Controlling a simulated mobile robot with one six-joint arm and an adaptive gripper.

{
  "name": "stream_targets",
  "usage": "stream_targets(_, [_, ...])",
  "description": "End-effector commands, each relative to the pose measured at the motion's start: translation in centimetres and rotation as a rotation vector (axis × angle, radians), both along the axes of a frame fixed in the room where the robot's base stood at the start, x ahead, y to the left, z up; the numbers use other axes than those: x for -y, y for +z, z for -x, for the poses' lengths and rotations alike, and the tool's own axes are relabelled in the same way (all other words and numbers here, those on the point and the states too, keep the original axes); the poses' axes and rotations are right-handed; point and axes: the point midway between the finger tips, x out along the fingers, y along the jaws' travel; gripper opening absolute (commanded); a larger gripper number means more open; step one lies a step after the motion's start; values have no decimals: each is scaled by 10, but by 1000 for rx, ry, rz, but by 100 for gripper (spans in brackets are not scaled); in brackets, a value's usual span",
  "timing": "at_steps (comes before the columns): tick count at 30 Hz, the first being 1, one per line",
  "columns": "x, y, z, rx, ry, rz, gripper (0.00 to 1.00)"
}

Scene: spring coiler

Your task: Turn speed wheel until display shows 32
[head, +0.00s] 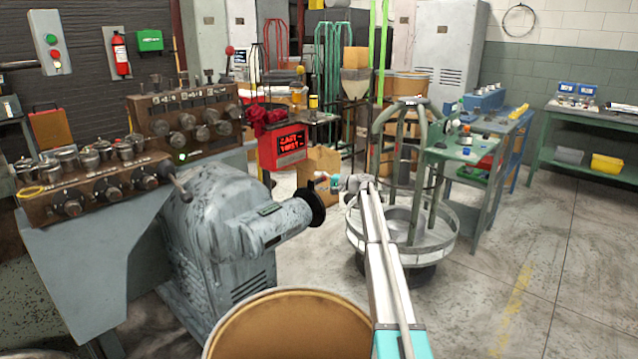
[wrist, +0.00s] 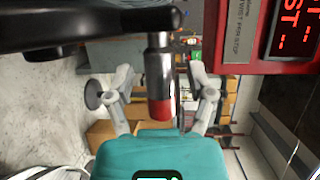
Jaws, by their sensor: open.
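The speed wheel (head: 308,206) is a dark disc on the end of the grey machine's shaft housing. Its dark rim (wrist: 80,25) crosses the top left of the wrist view. A metal handle with a red tip (wrist: 160,108) sticks out from it. My gripper (wrist: 160,85) is open, with one finger on each side of the handle; I cannot tell whether either touches it. In the head view my gripper (head: 340,182) is just right of the wheel. The red display box (head: 282,150) shows glowing red letters and dashes; it partly shows in the wrist view (wrist: 285,35). I cannot read 32.
A round brown-topped drum (head: 290,325) stands in front of the machine (head: 222,225). A green-framed reel stand (head: 405,235) with a round tray is right of my arm. Control panels with knobs (head: 185,118) are at the left. Open floor (head: 540,260) lies at the right.

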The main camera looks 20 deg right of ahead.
Motion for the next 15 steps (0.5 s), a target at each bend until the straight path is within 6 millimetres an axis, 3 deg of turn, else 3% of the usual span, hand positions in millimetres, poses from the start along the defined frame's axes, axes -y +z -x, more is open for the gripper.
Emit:
stream_targets(5, [0, 0, 0, 0, 0, 0, 69])
stream_targets(15, [0, 0, 0, 0, 0, 0, 8])
